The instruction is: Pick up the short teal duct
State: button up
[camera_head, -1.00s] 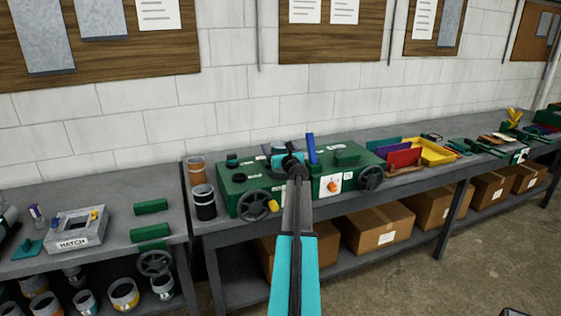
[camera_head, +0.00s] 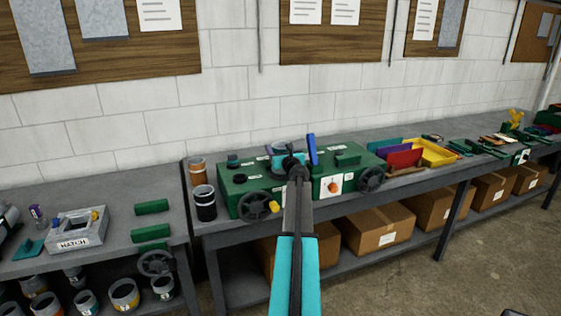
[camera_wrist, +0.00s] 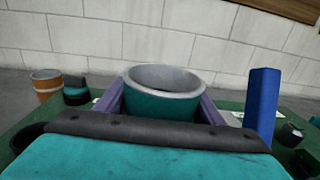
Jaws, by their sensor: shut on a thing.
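The short teal duct (camera_wrist: 160,106) is a teal cylinder with a pale grey open rim, upright in the wrist view. My gripper (camera_wrist: 160,100) has one purple finger on each side of the duct and is shut on it. In the head view, my arm hides most of my gripper (camera_head: 283,150) and the duct, over the back of the green machine (camera_head: 240,208). I cannot tell whether the duct's bottom touches the machine's top.
A blue upright bar (camera_wrist: 262,105) stands close to the right of the duct. A green-and-black knob (camera_wrist: 76,91) and an orange can (camera_wrist: 46,86) are at the left. Colored panels (camera_head: 404,158) and a yellow tray (camera_head: 438,153) lie further right on the bench.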

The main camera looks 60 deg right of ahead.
jog(key=shift+r, duration=0.2)
jog(key=shift+r, duration=1.25)
jog(key=s+d+r+b+v, duration=0.1)
jog(key=r+b+v, duration=0.1)
jog(key=v, duration=1.4)
jog(key=shift+d+b, duration=0.2)
jog(key=shift+b, duration=0.65)
jog(key=shift+s, duration=0.15)
